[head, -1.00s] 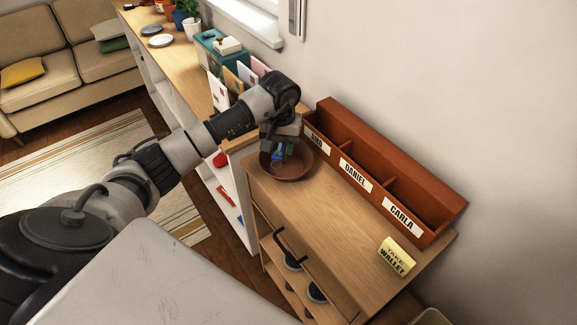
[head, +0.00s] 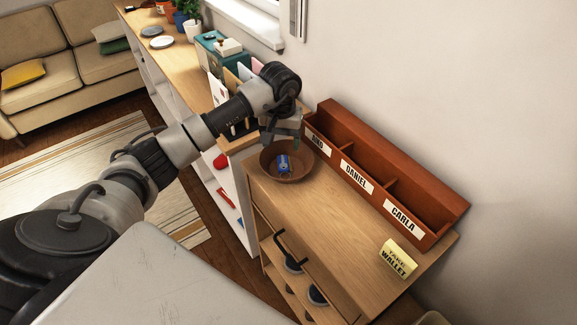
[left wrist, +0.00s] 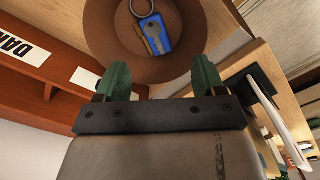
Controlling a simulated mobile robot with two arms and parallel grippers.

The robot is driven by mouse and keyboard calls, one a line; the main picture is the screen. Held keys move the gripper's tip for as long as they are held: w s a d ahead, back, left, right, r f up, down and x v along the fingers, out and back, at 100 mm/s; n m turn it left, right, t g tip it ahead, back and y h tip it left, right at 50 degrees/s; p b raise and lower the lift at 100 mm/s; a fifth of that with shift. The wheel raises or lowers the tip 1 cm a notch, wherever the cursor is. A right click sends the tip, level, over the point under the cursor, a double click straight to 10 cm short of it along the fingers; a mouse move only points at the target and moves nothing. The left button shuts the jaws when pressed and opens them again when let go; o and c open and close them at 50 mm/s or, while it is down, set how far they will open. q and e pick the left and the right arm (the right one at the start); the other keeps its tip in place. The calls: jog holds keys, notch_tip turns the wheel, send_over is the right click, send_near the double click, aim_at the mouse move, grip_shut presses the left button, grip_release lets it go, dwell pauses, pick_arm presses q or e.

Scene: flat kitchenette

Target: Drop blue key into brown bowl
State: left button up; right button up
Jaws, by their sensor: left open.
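The brown bowl (head: 304,176) stands at the far left end of the wooden cabinet top. The blue key (head: 283,164) lies inside the bowl. In the left wrist view the blue key (left wrist: 155,35), with a metal ring, lies on the bottom of the brown bowl (left wrist: 105,40). My left gripper (head: 285,141) is just above the bowl's back rim, open and empty. Its two green fingertips (left wrist: 160,80) stand wide apart in the left wrist view, apart from the key. My right gripper is not in view.
A brown letter sorter (head: 385,180) with name labels stands along the wall. A yellow "take wallet" note (head: 397,258) is at the cabinet's right front corner. The middle of the cabinet top (head: 325,220) is clear. A shelf with envelopes (head: 218,90) stands behind my left arm.

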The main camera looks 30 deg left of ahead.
pick_arm(q)
notch_tip(320, 180, up, 8)
jog(key=b, duration=0.1)
jog(key=shift+r, duration=0.15)
dwell(0.4)
